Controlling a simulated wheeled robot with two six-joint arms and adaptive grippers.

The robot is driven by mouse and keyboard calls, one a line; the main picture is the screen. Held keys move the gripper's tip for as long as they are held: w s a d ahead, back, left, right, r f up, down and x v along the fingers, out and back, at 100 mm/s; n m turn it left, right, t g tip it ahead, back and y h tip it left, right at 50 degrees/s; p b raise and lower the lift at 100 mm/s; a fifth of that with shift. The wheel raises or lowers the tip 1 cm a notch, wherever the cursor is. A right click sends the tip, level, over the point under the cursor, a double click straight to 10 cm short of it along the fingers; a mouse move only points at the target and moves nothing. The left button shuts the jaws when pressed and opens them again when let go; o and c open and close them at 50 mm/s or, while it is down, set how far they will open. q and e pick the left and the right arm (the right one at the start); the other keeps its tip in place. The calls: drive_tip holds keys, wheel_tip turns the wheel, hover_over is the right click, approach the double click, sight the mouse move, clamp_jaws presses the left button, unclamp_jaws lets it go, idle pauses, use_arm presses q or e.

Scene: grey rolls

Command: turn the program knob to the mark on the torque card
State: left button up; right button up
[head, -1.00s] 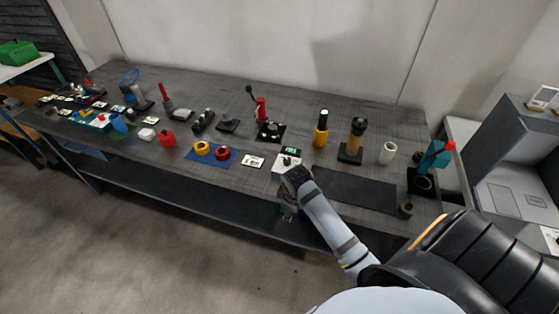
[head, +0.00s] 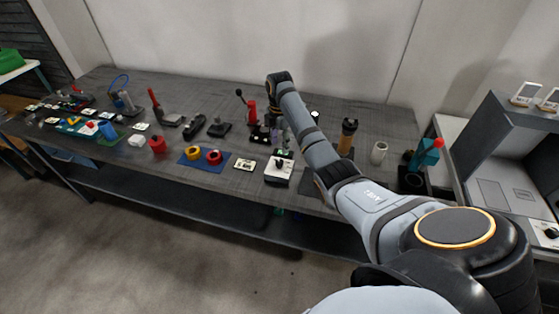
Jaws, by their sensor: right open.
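A small white box (head: 277,175) stands near the front edge of the bench, with a dark knob (head: 279,164) on top and a dark panel with a green display (head: 284,153) behind it. A white card with dark print (head: 246,165) lies to its left; it may be the torque card, but its mark is too small to read. My right gripper (head: 278,138) is open, pointing down just behind the box, apart from the knob as far as I can tell. It is small and partly blends with things behind it. My left gripper is not in view.
A blue mat (head: 187,161) with yellow and red rings lies left of the card. A red lever press (head: 252,112) stands behind. My right arm hides part of a black bottle.

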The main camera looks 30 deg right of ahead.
sight(280, 162)
wheel_tip(280, 162, down, 9)
drive_tip(key=shift+f+p, duration=0.2)
drive_tip(key=shift+p, duration=0.15)
drive_tip(key=shift+c, duration=0.2)
clamp_jaws()
